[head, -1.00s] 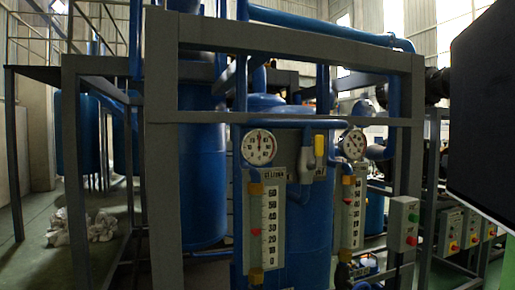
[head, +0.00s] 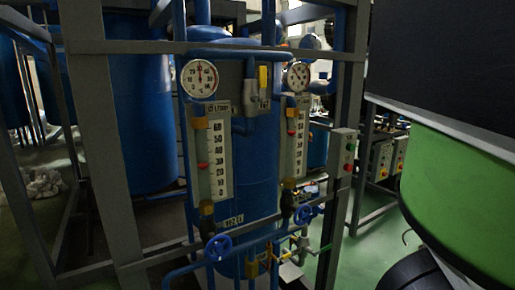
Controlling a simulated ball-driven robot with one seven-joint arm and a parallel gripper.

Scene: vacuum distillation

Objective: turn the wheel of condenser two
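Two blue handwheels show low on the pipework in the head view. One wheel (head: 218,247) is at the lower left, below the left level gauge (head: 213,160). The other wheel (head: 302,214) is smaller in the picture, further right, below the right level gauge (head: 293,140). I cannot read which one belongs to condenser two. A blue tank (head: 250,175) stands behind both gauges. My gripper is not in view, and nothing is seen touching either wheel.
A grey steel frame (head: 105,150) stands between me and the tanks. Round dials (head: 200,78) sit above the gauges. A control box (head: 343,155) with buttons hangs on the right post. My own large black and green part covers the right side. Green floor (head: 365,255) shows at lower right.

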